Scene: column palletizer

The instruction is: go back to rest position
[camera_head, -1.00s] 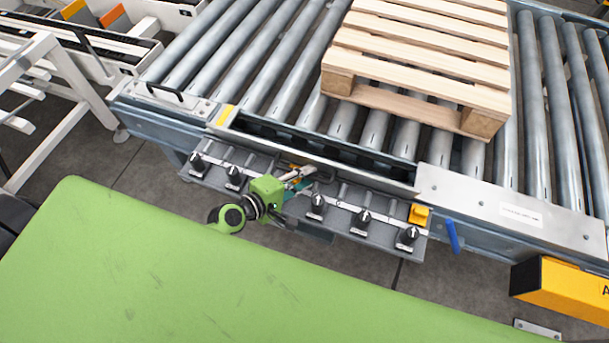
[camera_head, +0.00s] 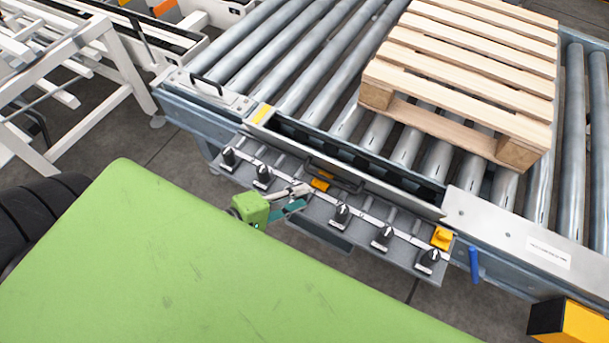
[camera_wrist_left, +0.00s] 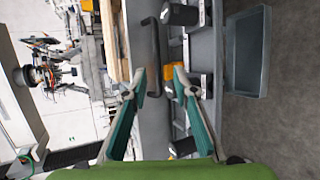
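My left gripper (camera_head: 306,196) shows low in the middle of the head view, in front of the conveyor's control panel (camera_head: 333,243). In the left wrist view its two teal fingers (camera_wrist_left: 160,75) are spread apart with nothing held between them. A black handle (camera_head: 335,176) on the panel lies just beyond the fingertips; it also shows ahead of the fingers in the left wrist view (camera_wrist_left: 153,45). Most of my left arm is hidden. My right gripper is not in view.
A wooden pallet (camera_head: 470,75) sits on the roller conveyor (camera_head: 300,65). The panel has several black knobs, a yellow piece (camera_head: 441,238) and a blue lever (camera_head: 474,264) near its right end. A white frame (camera_head: 85,95) stands at the left.

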